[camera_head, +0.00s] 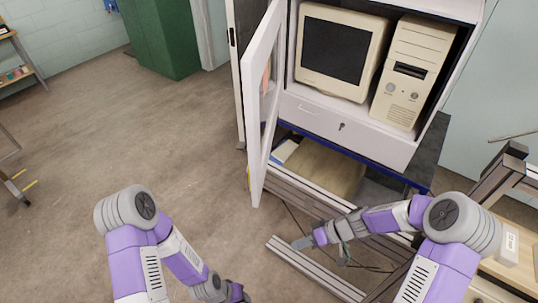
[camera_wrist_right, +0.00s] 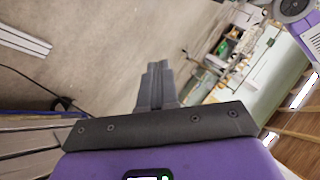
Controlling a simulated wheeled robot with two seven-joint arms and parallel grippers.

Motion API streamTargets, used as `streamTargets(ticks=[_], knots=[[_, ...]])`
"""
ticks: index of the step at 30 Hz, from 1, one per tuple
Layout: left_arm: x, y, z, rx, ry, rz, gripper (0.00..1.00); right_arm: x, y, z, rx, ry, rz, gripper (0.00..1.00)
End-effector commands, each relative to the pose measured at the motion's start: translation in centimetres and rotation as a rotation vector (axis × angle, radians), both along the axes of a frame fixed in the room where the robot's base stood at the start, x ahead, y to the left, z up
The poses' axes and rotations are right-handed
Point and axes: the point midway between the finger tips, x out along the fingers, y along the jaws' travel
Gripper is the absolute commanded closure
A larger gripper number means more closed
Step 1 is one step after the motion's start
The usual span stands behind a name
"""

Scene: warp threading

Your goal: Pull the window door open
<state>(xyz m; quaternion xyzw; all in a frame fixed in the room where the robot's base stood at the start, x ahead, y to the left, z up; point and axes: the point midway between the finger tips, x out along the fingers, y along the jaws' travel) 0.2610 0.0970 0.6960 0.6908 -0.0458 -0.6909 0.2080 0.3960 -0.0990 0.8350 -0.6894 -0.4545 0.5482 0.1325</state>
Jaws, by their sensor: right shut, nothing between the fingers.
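The window door (camera_head: 262,95) is a white framed panel on the left side of a white cabinet (camera_head: 350,137). It stands swung out toward me, so the compartment behind it is exposed. My right gripper (camera_head: 302,243) is in front of and below the cabinet, to the right of the door's lower end and apart from it. In the right wrist view the right gripper (camera_wrist_right: 157,70) has its fingers together with nothing between them. My left gripper (camera_head: 240,296) is at the bottom edge, partly cut off, and its fingers cannot be made out.
A beige monitor (camera_head: 340,45) and a computer tower (camera_head: 408,75) stand inside the cabinet. Metal rails (camera_head: 310,268) lie low near my right gripper. A wooden table (camera_head: 520,255) is at the right. The floor (camera_head: 120,130) at left is clear.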

Motion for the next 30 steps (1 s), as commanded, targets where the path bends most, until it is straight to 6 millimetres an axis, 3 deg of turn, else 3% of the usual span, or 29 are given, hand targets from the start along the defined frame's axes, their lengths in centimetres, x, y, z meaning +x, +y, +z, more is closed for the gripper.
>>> streamTargets(ticks=[1, 6, 9, 12, 15, 20, 30], knots=[[0.0, 0.0, 0.8, 0.0, 0.0, 0.0, 0.57, 2.0, -0.4, 3.8, 0.084, -0.112, 0.032, 1.0], [0.0, 0.0, 1.9, 0.0, 0.0, 0.0, 0.57, 6.3, -1.6, 15.1, 0.343, -0.539, 0.143, 1.0], [0.0, 0.0, 2.4, 0.0, 0.0, 0.001, 0.57, 7.6, -2.7, 20.6, 0.443, -0.77, 0.183, 1.0], [0.0, 0.0, 2.6, 0.0, 0.0, 0.001, 0.57, 8.1, -3.5, 24.4, 0.506, -0.941, 0.207, 1.0], [0.0, 0.0, 2.7, 0.0, 0.0, 0.001, 0.57, 8.3, -4.0, 26.5, 0.538, -1.038, 0.218, 1.0], [0.0, 0.0, 2.8, 0.0, 0.0, 0.001, 0.57, 8.4, -2.9, 27.2, 0.554, -1.076, 0.226, 1.0], [0.0, 0.0, 3.1, 0.0, 0.0, 0.001, 0.57, 9.3, 3.9, 27.1, 0.552, -1.069, 0.228, 1.0]])
